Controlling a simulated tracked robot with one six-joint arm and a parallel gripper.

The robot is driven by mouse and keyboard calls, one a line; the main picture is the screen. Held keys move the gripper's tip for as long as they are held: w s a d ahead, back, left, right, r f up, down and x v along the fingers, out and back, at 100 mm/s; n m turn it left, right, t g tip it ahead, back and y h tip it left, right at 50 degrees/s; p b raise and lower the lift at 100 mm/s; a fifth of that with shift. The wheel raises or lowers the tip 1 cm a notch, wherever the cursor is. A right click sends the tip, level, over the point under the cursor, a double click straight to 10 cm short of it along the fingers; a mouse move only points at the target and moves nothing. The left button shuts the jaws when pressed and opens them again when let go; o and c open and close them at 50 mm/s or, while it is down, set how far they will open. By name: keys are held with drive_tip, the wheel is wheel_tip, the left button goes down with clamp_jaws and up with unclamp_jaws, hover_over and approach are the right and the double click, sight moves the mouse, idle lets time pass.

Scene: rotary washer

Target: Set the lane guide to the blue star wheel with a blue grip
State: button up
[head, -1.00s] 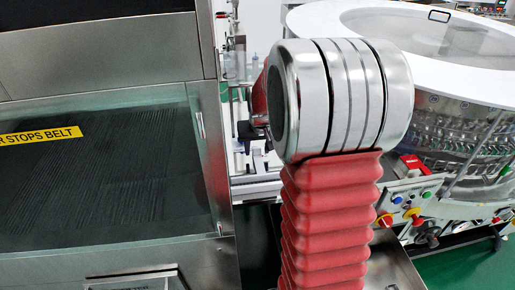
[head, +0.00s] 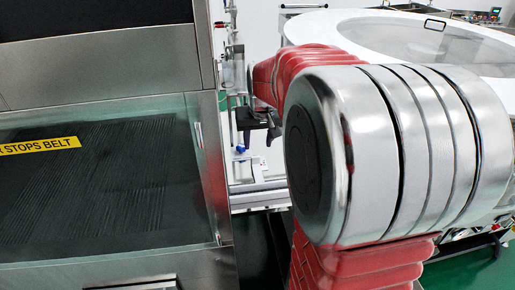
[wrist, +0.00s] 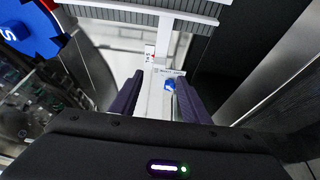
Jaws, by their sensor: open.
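My gripper (wrist: 160,105) is open in the wrist view, its two dark ribbed fingers apart with nothing held. Ahead of it and between the finger lines is a small blue grip (wrist: 168,84) on a pale rail, beside a small printed label. I cannot tell how far ahead it is. A blue star wheel (wrist: 28,32) with a white letter shows at the upper left, cut by the frame. In the head view my dark gripper (head: 259,128) is partly hidden behind my arm. A small blue piece (head: 240,149) shows just below and left of it.
A steel cabinet with a dark window (head: 100,180) and a yellow sign (head: 40,145) stands at left. A large round washer with a white rim (head: 350,30) stands at right, partly hidden by my arm. In the wrist view, a ribbed grey belt (wrist: 190,12) crosses the top.

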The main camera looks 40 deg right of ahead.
drive_tip(key=shift+v, duration=1.5)
